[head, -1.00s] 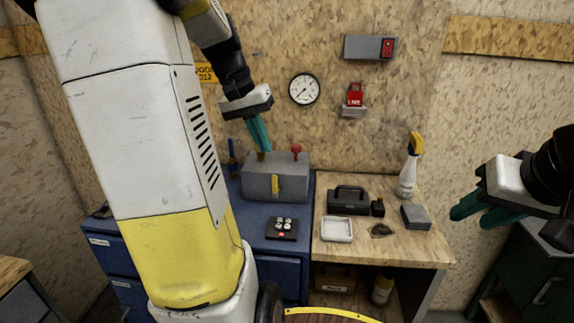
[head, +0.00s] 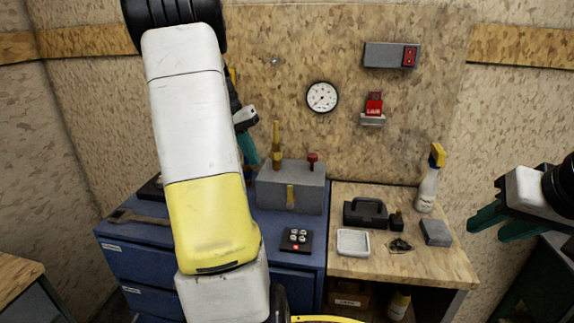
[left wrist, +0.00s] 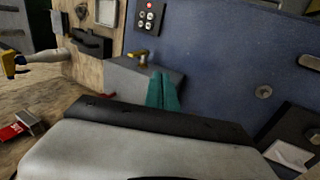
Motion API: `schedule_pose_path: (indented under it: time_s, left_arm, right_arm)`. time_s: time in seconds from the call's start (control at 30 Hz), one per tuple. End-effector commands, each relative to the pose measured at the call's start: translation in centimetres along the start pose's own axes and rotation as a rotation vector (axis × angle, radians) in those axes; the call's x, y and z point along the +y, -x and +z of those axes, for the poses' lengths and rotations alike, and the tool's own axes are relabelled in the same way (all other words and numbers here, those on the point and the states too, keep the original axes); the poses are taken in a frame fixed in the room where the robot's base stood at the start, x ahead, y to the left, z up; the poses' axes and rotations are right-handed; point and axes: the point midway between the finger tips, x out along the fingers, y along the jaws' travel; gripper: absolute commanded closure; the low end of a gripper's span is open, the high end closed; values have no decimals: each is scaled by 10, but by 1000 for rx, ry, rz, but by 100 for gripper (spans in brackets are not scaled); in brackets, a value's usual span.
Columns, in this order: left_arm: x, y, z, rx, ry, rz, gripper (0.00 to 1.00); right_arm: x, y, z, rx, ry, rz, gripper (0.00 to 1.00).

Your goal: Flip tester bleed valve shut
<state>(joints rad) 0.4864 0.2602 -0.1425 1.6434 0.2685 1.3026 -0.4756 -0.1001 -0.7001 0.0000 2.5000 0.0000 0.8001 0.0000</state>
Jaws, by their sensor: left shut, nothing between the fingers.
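The tester looks to be the grey box (head: 268,190) at the back of the blue bench. I cannot tell which of these is the bleed valve. My left gripper (head: 250,158) is shut and empty, just left of the brass post and apart from it. In the left wrist view its teal fingers (left wrist: 163,92) lie together over the box (left wrist: 125,74), with the yellow lever (left wrist: 141,56) beyond. My right gripper (head: 485,225) is open and empty at far right.
A black button pad (head: 296,240) and a wrench (head: 135,217) lie on the blue bench (head: 160,208). The wooden bench (head: 435,262) holds a black case (head: 366,212), white tray (head: 353,242), grey block (head: 435,232) and spray bottle (head: 428,188). A gauge (head: 322,97) hangs behind.

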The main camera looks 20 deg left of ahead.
Motion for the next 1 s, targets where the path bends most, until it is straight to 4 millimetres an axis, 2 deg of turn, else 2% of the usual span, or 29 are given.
schedule_pose_path:
  time_s: [0.43, 0.53, 0.7, 1.0]
  left_arm:
    - [1, -92, 1, -5, 0, 2, 100]
    - [18, -96, 0, -1, -5, 1, 100]
    - [33, -102, 0, -1, -2, 0, 100]
    - [38, -104, 0, 0, 0, 0, 100]
  right_arm:
    - [0, 0, 0, 0, 0, 0, 64]
    - [0, 0, 0, 0, 0, 0, 64]
    - [0, 0, 0, 0, 0, 0, 64]
    - [0, 0, 0, 0, 0, 0, 64]
